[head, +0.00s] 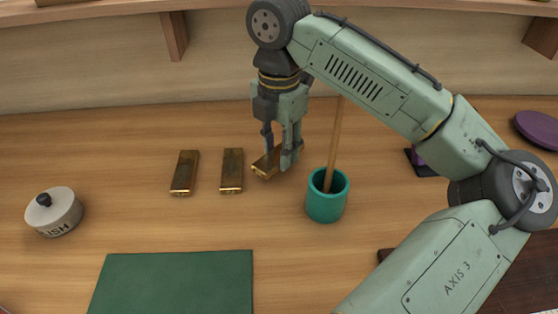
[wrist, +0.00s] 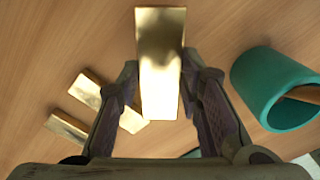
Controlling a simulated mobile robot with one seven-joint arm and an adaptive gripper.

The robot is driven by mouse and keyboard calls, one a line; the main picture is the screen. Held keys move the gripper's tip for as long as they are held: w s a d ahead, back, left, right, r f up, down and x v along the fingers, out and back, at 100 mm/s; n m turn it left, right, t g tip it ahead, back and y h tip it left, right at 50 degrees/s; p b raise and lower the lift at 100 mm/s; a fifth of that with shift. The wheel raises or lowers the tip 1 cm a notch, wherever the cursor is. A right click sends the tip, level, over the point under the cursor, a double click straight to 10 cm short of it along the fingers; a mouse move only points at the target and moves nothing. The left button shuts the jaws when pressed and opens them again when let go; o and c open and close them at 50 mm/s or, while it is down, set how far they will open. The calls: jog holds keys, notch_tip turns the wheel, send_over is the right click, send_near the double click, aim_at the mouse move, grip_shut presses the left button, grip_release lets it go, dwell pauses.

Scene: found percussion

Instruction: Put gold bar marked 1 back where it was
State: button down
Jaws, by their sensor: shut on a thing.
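My gripper (head: 281,154) points down and is shut on a gold bar (head: 264,164), to the right of two other gold bars. In the wrist view the held gold bar (wrist: 160,60) lies between the fingers of my gripper (wrist: 160,95). The middle gold bar (head: 231,171) and the left gold bar (head: 184,173) lie apart on the wooden table (head: 120,140). No number can be read on any bar. I cannot tell whether the held bar touches the table.
A teal cup (head: 327,203) with a wooden stick (head: 335,140) stands close to the right of my gripper. A white lidded pot (head: 54,213) is at the far left. A green mat (head: 175,285) lies in front. A purple disc (head: 538,128) is at the far right.

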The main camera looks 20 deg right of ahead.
jog(key=shift+f+b, duration=1.1)
jog(key=shift+f, duration=0.2)
jog(key=shift+f, duration=0.1)
jog(key=shift+f, duration=0.1)
jog(key=c, duration=1.1)
grip_release()
notch_tip(320, 180, up, 12)
jog(key=shift+r, duration=0.2)
